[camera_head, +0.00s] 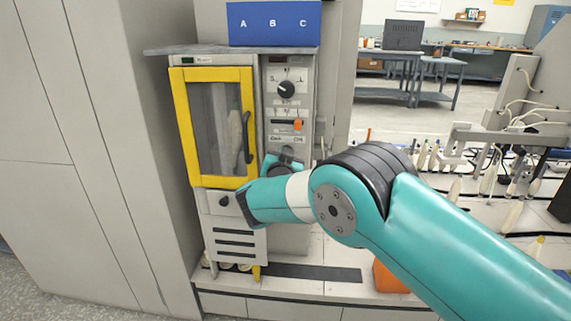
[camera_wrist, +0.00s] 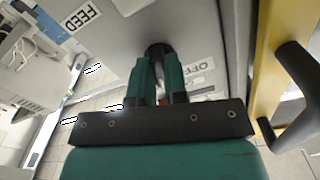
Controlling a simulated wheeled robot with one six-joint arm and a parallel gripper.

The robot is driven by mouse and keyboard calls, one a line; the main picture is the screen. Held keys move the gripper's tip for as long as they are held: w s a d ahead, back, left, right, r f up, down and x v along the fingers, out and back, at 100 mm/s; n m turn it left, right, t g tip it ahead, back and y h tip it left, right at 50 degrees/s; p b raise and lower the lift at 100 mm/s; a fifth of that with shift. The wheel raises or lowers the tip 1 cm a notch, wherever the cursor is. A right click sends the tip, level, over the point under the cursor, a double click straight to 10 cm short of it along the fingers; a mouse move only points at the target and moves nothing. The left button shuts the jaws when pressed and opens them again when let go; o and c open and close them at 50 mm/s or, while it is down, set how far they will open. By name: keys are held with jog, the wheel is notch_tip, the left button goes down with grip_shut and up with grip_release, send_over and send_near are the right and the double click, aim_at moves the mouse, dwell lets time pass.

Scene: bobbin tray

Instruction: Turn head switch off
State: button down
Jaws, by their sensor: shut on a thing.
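In the wrist view, my gripper (camera_wrist: 158,62) has its two teal fingers closed on a dark round knob (camera_wrist: 158,48). A label reading OFF (camera_wrist: 203,67) is on the grey panel beside the knob. In the head view, my gripper (camera_head: 286,160) is at the lower part of the grey control panel (camera_head: 272,98), right of the yellow-framed door. My wrist and fingers hide most of the gripped knob there. I cannot tell which way the knob is turned.
Above the gripper are a black dial (camera_head: 287,88) and an orange lever (camera_head: 298,124). The yellow door (camera_head: 183,125) with its dark handle (camera_head: 246,137) is close on the left. A FEED label (camera_wrist: 82,15) shows in the wrist view. A blue box (camera_head: 274,22) sits on top.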

jog(key=n+b, duration=0.2)
jog(key=n, duration=0.9)
jog(key=shift+f, duration=0.15)
dwell(0.5)
jog(key=c, duration=1.1)
grip_release()
jog(key=shift+c, duration=0.2)
jog(key=shift+s, duration=0.1)
jog(key=s+b, duration=0.1)
jog(key=s, duration=1.6)
jog(key=shift+s+a, duration=0.15)
jog(key=shift+a, duration=0.1)
jog(key=shift+d, duration=0.1)
